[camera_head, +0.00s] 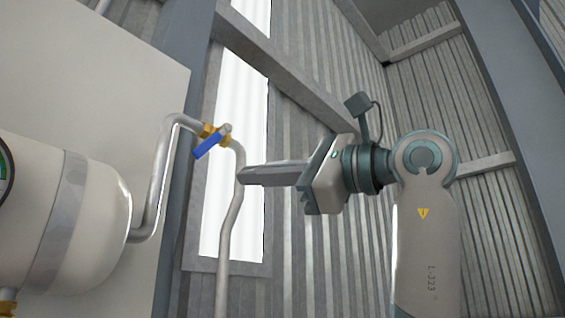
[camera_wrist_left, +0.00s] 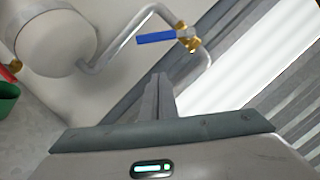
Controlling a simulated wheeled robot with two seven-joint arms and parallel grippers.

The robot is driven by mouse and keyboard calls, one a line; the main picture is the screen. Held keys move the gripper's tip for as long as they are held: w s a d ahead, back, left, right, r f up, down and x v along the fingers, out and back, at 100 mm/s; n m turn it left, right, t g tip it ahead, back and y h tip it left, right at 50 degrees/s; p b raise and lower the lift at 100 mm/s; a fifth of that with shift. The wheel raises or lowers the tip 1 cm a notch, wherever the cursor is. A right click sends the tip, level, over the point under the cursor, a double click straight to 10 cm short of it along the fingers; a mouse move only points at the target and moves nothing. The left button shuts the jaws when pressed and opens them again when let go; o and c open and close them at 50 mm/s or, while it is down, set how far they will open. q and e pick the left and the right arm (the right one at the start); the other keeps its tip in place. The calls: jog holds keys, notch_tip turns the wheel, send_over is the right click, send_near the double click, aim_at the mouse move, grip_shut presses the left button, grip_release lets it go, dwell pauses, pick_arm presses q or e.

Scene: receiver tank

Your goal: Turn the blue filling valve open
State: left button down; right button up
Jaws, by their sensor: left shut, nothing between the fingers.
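The filling valve has a blue lever handle (camera_head: 208,146) on a brass body (camera_head: 223,131), set in a bent grey pipe. The handle slants down to the left from the brass body in the head view. In the left wrist view the blue handle (camera_wrist_left: 155,38) points left from the brass body (camera_wrist_left: 188,38). My left gripper (camera_head: 242,174) is shut and empty, its fingers pointing left. Its tips appear just right of and below the handle, close to the pipe, with a gap to the handle. In the left wrist view the fingertips (camera_wrist_left: 158,77) sit below the handle. My right gripper is not in view.
A pale cylindrical tank (camera_head: 100,215) with a gauge at the left edge joins the pipe (camera_head: 160,185). A flat white panel (camera_head: 90,70) stands behind it. A bright window strip (camera_head: 250,90) and corrugated wall lie behind the valve. Free air surrounds the gripper.

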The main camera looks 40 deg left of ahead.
aim_at(214, 139)
pick_arm(q)
jog(key=s+a+r+p, duration=0.2)
jog(key=s+p, duration=0.1)
jog(key=shift+s+a+r, duration=0.25)
jog(key=shift+a+r, duration=0.1)
jog(key=shift+r, duration=0.05)
jog(key=shift+w+a, duration=0.1)
